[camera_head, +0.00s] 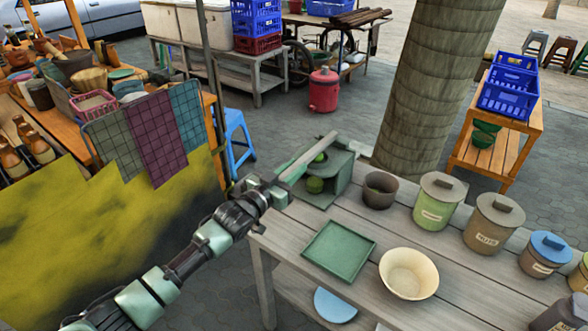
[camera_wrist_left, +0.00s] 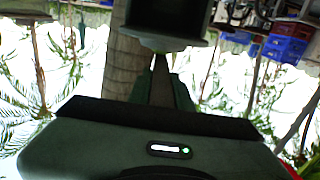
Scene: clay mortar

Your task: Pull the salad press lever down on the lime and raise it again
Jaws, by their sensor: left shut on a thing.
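The salad press (camera_head: 341,172) is a grey-green frame at the far left corner of the grey wooden table. Its long pale lever (camera_head: 308,157) slants from upper right to lower left above the frame. My left gripper (camera_head: 276,187) is shut on the lever's near left end. In the left wrist view a dark block fills the top centre; the fingers' contact there is unclear. My right gripper is not in view.
A green square tray (camera_head: 338,249), a cream bowl (camera_head: 409,273), a dark brown cup (camera_head: 380,189) and several lidded canisters, one green (camera_head: 438,201), stand right of the press. A tree trunk (camera_head: 432,90) rises behind the table. A stall with cloths (camera_head: 155,137) is at left.

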